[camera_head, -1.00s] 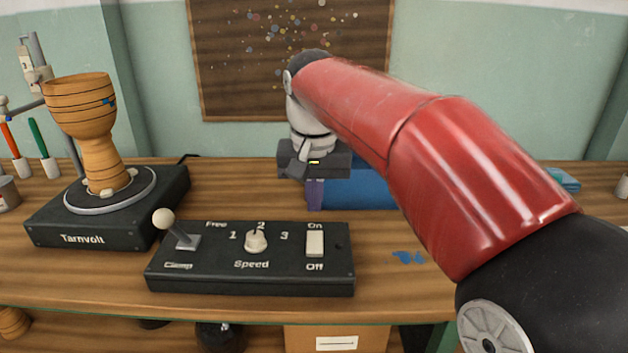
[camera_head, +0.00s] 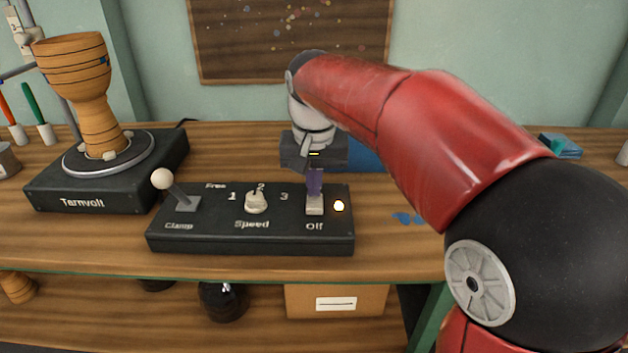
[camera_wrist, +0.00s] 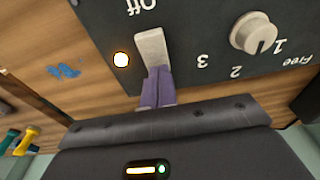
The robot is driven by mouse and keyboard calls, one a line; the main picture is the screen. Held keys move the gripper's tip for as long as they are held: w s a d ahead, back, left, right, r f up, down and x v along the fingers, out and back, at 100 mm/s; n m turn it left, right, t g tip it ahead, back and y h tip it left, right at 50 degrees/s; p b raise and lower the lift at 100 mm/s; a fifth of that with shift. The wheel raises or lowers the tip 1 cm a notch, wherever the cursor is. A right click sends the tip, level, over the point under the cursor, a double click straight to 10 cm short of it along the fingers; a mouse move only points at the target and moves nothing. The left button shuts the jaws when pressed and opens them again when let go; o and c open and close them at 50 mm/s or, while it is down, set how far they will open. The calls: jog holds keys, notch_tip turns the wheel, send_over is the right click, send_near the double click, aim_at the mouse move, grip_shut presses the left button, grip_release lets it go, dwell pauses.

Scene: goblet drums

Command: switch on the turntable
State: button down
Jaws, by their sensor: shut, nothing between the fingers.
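The black control box (camera_head: 200,235) stands on the bench in front of the turntable (camera_head: 110,180), which carries a wooden goblet drum (camera_head: 92,90). The white On/Off rocker switch (camera_head: 314,206) is at the box's right, and it also shows in the wrist view (camera_wrist: 151,47). My gripper (camera_head: 314,190) is shut and empty, with its purple fingertips at the far, On end of the switch; in the wrist view the fingertips (camera_wrist: 157,88) appear to touch it. They hide the On label. A lamp (camera_head: 339,206) beside the switch glows yellow-white.
The clamp lever (camera_head: 170,187) with a white ball stands at the box's left, and the speed knob (camera_head: 256,201) is in its middle, pointing near 2. A blue paint spot (camera_head: 407,218) lies right of the box. A blue object is partly hidden behind my arm.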

aim_at(313, 207)
jog(key=shift+s+f, duration=0.2)
jog(key=shift+s+r, duration=0.2)
jog(key=shift+s, duration=0.5)
jog(key=shift+r, duration=0.15)
jog(key=shift+r+p, duration=0.25)
jog(key=shift+p, duration=0.05)
notch_tip(313, 207, up, 13)
jog(key=s+p, duration=0.1)
jog(key=p, duration=0.2)
jog(key=shift+s, duration=0.4)
jog(key=shift+a, duration=0.15)
